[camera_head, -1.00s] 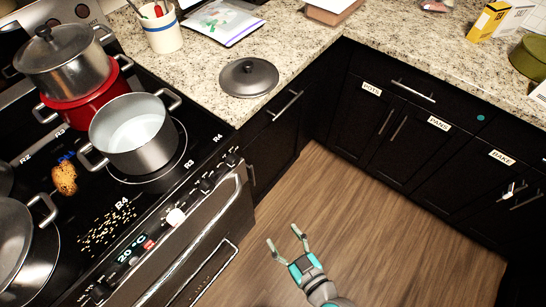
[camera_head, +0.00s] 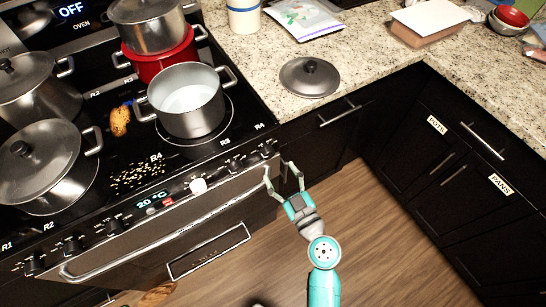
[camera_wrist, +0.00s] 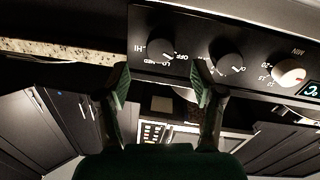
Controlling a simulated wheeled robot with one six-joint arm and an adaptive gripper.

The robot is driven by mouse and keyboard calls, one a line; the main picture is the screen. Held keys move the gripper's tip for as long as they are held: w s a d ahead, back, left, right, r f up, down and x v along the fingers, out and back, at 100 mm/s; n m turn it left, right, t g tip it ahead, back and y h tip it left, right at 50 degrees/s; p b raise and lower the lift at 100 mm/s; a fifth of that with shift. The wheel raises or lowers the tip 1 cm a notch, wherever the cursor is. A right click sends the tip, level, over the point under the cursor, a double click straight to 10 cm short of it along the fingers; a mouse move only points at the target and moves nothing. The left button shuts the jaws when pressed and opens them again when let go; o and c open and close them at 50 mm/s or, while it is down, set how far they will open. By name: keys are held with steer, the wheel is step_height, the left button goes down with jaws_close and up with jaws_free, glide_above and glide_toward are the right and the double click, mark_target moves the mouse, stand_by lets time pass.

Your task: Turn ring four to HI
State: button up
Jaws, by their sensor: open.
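The end knob (camera_head: 268,148) sits at the right end of the stove's front panel, below an R4 label. In the wrist view a black knob (camera_wrist: 160,52) has HI, LO, MED and OFF marks around it, with a pale pointer mark that seems to face the OFF side. A second black knob (camera_wrist: 229,65) is beside it. My gripper (camera_head: 280,169) is open and empty, just in front of the panel's right end. In the wrist view, the fingers (camera_wrist: 162,84) spread below the end knob, apart from it.
A white knob (camera_head: 198,186) and the oven handle (camera_head: 170,232) are along the stove front. An open pot of pale liquid (camera_head: 188,100) stands on the cooktop, with lidded pots around. A loose lid (camera_head: 310,77) lies on the counter. Floor right of the arm is clear.

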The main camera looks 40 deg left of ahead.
mark_target(269, 157)
steer(key=shift+x, duration=3.2)
steer(key=c, duration=1.1)
